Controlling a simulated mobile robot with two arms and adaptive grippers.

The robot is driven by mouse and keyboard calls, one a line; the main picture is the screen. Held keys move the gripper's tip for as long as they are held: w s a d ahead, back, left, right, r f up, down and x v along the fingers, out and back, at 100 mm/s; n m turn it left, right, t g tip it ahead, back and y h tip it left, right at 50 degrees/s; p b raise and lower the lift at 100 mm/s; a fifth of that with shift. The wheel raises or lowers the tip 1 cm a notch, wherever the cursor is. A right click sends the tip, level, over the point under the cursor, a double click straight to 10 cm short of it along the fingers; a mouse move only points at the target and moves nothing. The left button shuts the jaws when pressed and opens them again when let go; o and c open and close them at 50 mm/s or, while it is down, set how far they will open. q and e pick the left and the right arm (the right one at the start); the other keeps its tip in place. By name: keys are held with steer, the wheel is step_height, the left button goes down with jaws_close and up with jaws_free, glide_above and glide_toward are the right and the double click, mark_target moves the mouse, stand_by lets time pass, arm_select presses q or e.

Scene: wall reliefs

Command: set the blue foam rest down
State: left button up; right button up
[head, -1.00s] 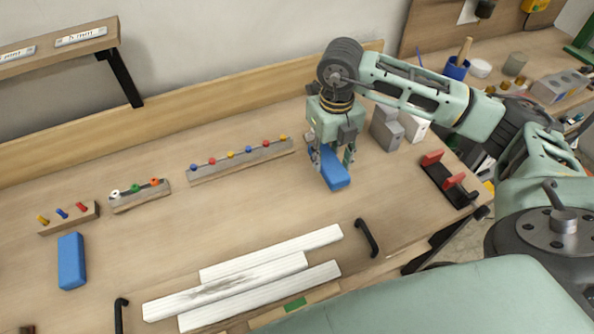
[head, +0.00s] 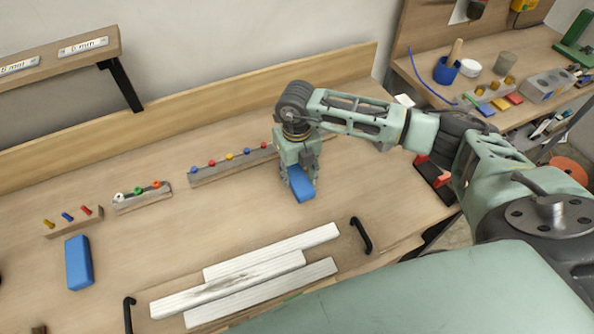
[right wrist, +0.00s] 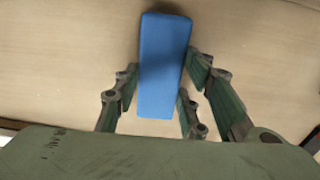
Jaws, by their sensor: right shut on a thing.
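A blue foam rest (head: 302,186) is between the fingers of my right gripper (head: 300,178), low over the wooden bench (head: 230,222). In the right wrist view the rest (right wrist: 162,62) stretches away from the palm. The fingers (right wrist: 160,100) are shut on its two long sides. I cannot tell whether its underside touches the bench. A second blue foam rest (head: 79,262) lies at the left of the bench, apart from the gripper. My left gripper is not in view.
A rail of coloured pegs (head: 232,164) runs just left of the gripper. White strips (head: 250,280) lie in front, beside a black handle (head: 361,236). A black holder with red parts (head: 434,178) stands right. The bench between gripper and strips is clear.

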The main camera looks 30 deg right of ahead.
steer(key=shift+f, duration=0.15)
steer(key=o, duration=0.7)
steer(key=shift+o, duration=1.1)
